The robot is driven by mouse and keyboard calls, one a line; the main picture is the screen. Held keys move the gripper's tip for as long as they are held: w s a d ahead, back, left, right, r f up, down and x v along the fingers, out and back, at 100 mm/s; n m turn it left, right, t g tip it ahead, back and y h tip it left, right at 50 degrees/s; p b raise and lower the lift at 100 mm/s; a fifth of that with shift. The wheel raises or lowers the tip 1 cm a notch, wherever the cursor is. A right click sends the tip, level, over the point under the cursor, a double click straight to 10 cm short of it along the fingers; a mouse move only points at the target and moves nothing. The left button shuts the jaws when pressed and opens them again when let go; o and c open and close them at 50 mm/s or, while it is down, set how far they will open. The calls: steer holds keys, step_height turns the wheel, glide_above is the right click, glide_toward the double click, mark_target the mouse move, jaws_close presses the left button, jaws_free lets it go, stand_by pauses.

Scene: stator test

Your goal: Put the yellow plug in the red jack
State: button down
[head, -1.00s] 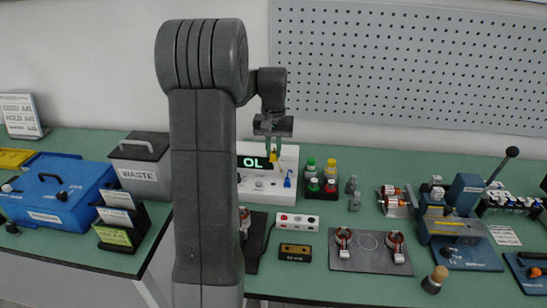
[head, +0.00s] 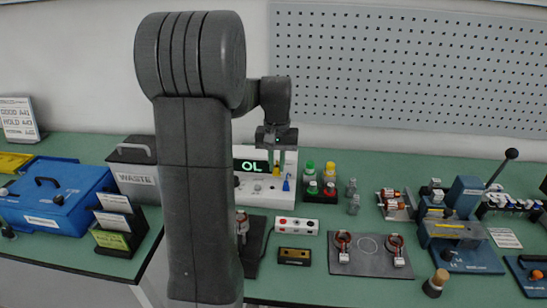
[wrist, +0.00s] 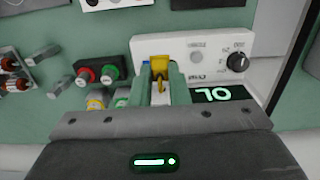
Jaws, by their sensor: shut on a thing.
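The yellow plug (wrist: 158,65) is between the two green fingers of my gripper (wrist: 160,82), which is shut on it. In the head view, my gripper (head: 277,158) points down at the white meter (head: 256,196), with the yellow plug (head: 276,172) at its tips. The plug is in front of the meter's panel; I cannot tell whether it touches. The meter's display (wrist: 215,95) reads OL. A white strip with red and dark spots (head: 297,225) lies in front of the meter. I cannot make out which spot is the red jack.
A blue plug (head: 286,184) stands at the meter's right side. A black box (head: 295,256) lies before the strip. A grey plate with two coils (head: 370,262) is farther right.

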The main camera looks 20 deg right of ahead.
steer(key=s+a, duration=0.1)
steer(key=s, duration=0.7)
steer(key=shift+a+b, duration=0.25)
steer(key=shift+b, duration=0.15)
steer(key=shift+w+f+b, duration=0.1)
steer(key=shift+f+b, duration=2.55)
steer(key=shift+f, duration=1.9)
steer(key=shift+f, duration=1.15)
steer(key=c, duration=1.3)
jaws_free()
